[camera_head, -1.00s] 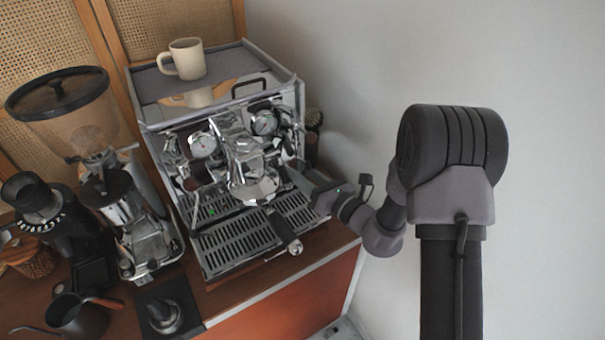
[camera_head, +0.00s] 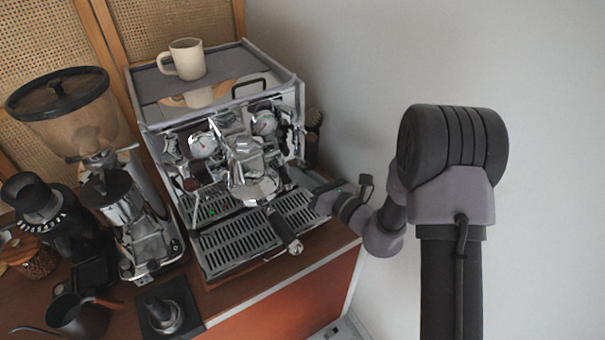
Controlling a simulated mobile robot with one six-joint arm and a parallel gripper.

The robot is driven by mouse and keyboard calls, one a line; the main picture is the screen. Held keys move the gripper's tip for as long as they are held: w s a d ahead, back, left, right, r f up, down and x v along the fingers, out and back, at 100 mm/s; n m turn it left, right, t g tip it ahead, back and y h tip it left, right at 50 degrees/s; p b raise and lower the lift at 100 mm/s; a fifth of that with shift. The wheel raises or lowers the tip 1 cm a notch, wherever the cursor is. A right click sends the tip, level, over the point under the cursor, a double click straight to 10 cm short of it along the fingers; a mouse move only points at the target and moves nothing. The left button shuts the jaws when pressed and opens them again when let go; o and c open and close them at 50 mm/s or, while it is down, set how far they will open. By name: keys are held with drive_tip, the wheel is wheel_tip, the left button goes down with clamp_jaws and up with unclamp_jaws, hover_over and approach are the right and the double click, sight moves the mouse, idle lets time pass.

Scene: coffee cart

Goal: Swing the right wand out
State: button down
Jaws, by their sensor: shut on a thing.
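The chrome espresso machine (camera_head: 222,95) stands on the wooden cart. My gripper (camera_head: 296,172) reaches in from the right, at the machine's right front, just right of the group head (camera_head: 250,180). It is shut on a thin part there, which by its place is the right wand. The wand itself is too small and too hidden by my gripper to make out clearly.
A cream mug (camera_head: 187,59) stands on top of the machine. A grinder (camera_head: 125,205) with a large hopper stands on the left. A tamper on a black mat (camera_head: 185,300) and a dark kettle (camera_head: 80,318) are at the front left. A plain wall is on the right.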

idle(0.8)
drive_tip(key=s+d+g+h+p, duration=0.1)
drive_tip(key=p, duration=0.5)
drive_tip(key=s+r+g+h+p, duration=0.1)
drive_tip(key=g+p, duration=0.1)
drive_tip(key=p, duration=0.3)
drive_tip(key=shift+s+d+m+h+p, duration=0.3)
drive_tip(key=shift+d+m+h+p, duration=0.1)
drive_tip(key=c, duration=1.4)
unclamp_jaws()
drive_tip(key=shift+r, duration=0.1)
drive_tip(key=v, duration=1.7)
drive_tip(key=shift+s+p, duration=0.15)
drive_tip(key=shift+p, duration=0.15)
